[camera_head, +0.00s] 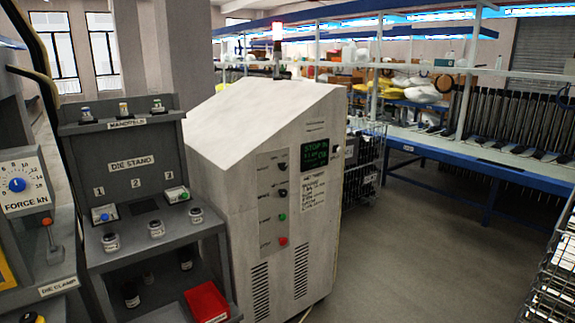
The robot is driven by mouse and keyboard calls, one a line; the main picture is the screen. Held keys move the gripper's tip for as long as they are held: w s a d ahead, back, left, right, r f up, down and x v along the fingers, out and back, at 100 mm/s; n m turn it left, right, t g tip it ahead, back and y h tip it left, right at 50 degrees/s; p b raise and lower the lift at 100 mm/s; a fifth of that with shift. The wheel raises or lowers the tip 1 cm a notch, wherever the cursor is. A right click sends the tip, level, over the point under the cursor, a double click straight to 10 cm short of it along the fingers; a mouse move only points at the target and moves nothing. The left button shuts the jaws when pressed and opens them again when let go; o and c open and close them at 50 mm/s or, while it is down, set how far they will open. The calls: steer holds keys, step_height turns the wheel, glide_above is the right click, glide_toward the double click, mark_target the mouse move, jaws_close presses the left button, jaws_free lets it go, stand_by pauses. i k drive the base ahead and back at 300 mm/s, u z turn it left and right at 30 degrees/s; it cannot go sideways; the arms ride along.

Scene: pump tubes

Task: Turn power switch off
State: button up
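A white cabinet (230,130) with a sloping top stands in the middle of the view. Its front has a control panel (267,205) with an upper black knob (282,166), a lower black knob (283,191), a green button (282,217) and a red button (283,240). A small dark display (315,153) with green text, its top line seeming to read "STOP", sits to the right of the panel. A small switch-like part (349,151) is on the cabinet's right edge. The labels are too small to read, so I cannot tell which control is the power switch. My gripper is not in view.
A grey die stand (130,160) with jars and small devices is left of the cabinet, with a red bin (206,302) below. A force dial (18,185) and clamp lever (50,235) are far left. Wire racks (560,265) stand right. The floor (420,260) between is clear.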

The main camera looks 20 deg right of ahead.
mark_target(283, 167)
steer(key=u, duration=0.2)
steer(key=i, duration=0.9)
steer(key=u, duration=0.45)
